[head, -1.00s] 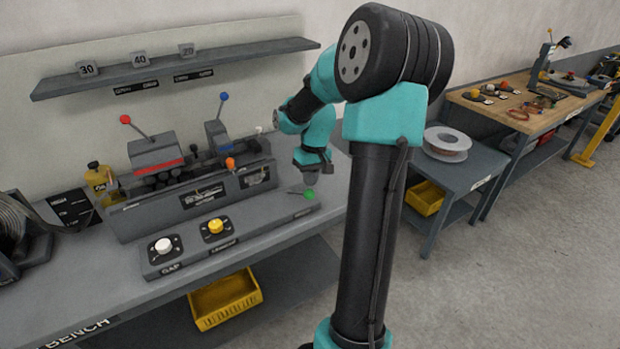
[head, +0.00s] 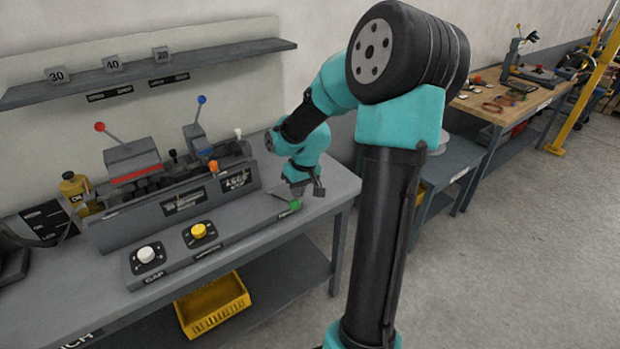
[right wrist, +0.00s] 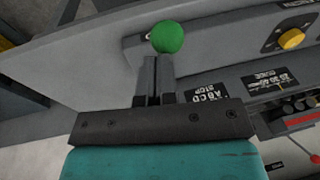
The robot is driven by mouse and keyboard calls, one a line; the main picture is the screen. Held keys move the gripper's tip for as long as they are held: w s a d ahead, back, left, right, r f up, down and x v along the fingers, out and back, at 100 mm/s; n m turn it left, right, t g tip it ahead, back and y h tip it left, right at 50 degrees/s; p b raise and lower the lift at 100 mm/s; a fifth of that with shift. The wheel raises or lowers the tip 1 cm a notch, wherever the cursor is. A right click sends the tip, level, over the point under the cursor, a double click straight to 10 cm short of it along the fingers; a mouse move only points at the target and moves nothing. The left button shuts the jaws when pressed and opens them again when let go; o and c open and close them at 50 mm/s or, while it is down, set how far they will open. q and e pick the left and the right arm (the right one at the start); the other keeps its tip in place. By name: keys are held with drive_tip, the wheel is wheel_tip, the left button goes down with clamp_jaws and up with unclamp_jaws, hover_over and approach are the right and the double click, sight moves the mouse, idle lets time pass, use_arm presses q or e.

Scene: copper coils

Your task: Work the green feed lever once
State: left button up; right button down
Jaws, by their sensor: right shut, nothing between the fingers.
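The green feed lever shows its round green knob (head: 295,204) at the right end of the control strip on the bench's front. Its thin stalk runs left from the knob. My right gripper (head: 300,190) is just above the knob, shut and empty. In the right wrist view the shut fingers (right wrist: 153,78) point towards the green knob (right wrist: 168,37), which appears just beyond their tips. I cannot tell whether they touch it. The fingers hide the lever's stalk there. My left gripper is not in view.
On the same strip are a yellow knob (head: 199,230) and a white knob (head: 146,254). The winding machine (head: 180,200) stands behind it with red-, blue-, orange- and white-tipped levers. A yellow bin (head: 213,306) sits below the bench. A shelf (head: 130,73) hangs above.

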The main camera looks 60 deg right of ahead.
drive_tip(key=s+a+f+t, duration=0.1)
drive_tip(key=s+f, duration=0.2)
drive_tip(key=f, duration=0.6)
drive_tip(key=shift+s+a+f+t+h, duration=0.2)
drive_tip(key=shift+a+t+h, duration=0.1)
drive_tip(key=shift+t+h, duration=0.1)
drive_tip(key=shift+r, duration=0.15)
drive_tip(key=s+d+v, duration=0.1)
drive_tip(key=v, duration=1.1)
drive_tip(key=shift+s, duration=0.5)
idle(0.3)
